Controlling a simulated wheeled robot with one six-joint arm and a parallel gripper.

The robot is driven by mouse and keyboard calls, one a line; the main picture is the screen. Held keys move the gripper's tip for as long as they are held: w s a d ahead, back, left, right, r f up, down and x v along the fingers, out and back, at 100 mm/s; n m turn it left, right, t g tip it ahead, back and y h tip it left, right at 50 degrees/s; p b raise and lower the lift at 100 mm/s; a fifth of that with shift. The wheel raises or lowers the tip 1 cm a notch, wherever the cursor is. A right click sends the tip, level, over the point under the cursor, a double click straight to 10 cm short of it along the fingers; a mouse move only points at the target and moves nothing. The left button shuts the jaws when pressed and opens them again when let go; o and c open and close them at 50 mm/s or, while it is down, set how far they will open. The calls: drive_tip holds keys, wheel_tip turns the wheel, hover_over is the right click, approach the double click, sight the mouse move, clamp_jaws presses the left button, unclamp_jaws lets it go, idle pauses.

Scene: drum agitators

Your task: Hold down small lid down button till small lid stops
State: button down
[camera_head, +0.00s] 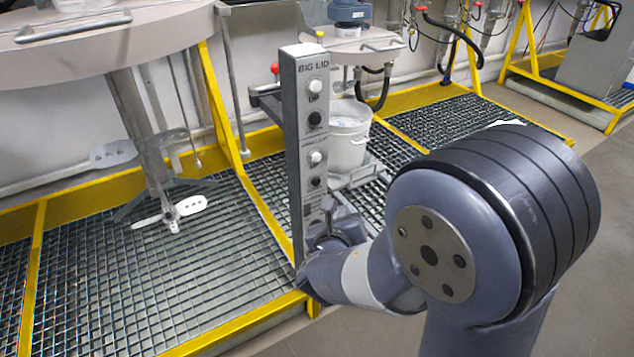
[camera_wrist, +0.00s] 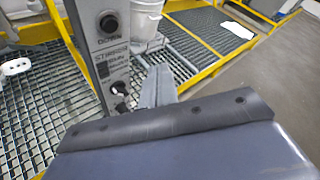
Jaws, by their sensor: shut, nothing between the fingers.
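The grey upright control panel (camera_head: 292,130) stands in the middle of the head view. Below its BIG LID buttons is a second pair: a white button (camera_head: 316,157) above the black small lid down button (camera_head: 316,182). The black button (camera_wrist: 109,23), labelled DOWN, also shows at the top of the wrist view. My gripper (camera_head: 327,205) is by the panel's lower part, below that button. In the wrist view my gripper (camera_wrist: 162,72) is shut and empty, with its fingers right of the panel. Contact with the panel cannot be told. The small lid (camera_head: 352,40) hangs above a white bucket.
The white bucket (camera_head: 347,135) stands on the grating behind the panel. The big lid (camera_head: 120,40) with its stirrer shaft is at left. Yellow rails (camera_head: 225,110) frame the grating. Lower on the panel are stirrer controls (camera_wrist: 120,88). Open floor (camera_head: 600,200) lies to the right.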

sight(315, 181)
drive_tip(key=w+a+p, duration=0.1)
drive_tip(key=w+a, duration=0.3)
drive_tip(key=w, duration=0.2)
drive_tip(key=shift+w+a, duration=0.25)
drive_tip(key=shift+w, duration=0.1)
drive_tip(key=shift+w, duration=0.1)
idle(1.8)
drive_tip(key=shift+w+a, duration=0.2)
drive_tip(key=shift+w, duration=0.05)
